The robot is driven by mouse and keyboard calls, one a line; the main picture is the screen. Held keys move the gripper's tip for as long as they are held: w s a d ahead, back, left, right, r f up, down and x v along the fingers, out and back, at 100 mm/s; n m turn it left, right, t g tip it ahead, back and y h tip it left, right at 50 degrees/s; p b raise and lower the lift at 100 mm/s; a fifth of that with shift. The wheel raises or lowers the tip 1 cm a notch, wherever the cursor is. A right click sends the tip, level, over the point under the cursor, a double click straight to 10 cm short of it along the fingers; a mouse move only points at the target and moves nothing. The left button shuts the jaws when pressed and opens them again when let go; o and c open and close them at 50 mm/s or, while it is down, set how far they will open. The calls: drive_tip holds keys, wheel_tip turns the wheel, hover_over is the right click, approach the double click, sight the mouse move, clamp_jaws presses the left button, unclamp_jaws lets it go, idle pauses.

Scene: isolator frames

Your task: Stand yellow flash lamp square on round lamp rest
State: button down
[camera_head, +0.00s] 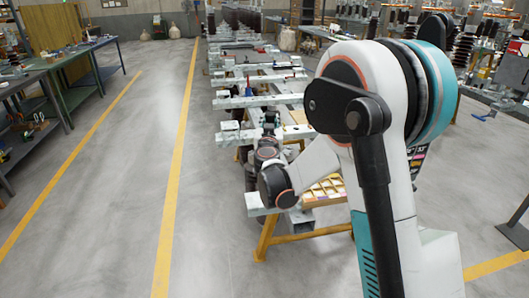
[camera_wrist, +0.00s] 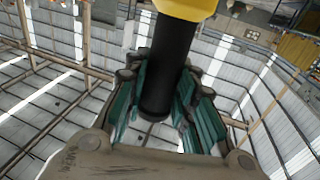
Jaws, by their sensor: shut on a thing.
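The yellow flash lamp shows in the wrist view, with a yellow head (camera_wrist: 186,8) cut off by the top edge and a black cylindrical handle (camera_wrist: 168,75). My gripper (camera_wrist: 165,95) is shut on the black handle, with teal finger pads on both sides of it. In the head view my gripper (camera_head: 269,118) is small and dark above the near part of the long bench, and the lamp cannot be made out there. I cannot make out the round lamp rest in either view.
A long bench with pale crossbars (camera_head: 262,101) and orange legs runs away from me. A yellowish compartment tray (camera_head: 328,188) lies at its near end, partly behind my arm. Side tables (camera_head: 65,60) stand at left. The floor between yellow lines (camera_head: 125,150) is clear.

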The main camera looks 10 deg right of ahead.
wheel_tip(320, 180, down, 18)
drive_tip(key=b, duration=0.6)
drive_tip(key=shift+d, duration=0.1)
drive_tip(key=c, duration=1.4)
unclamp_jaws()
drive_tip(key=shift+o, duration=0.3)
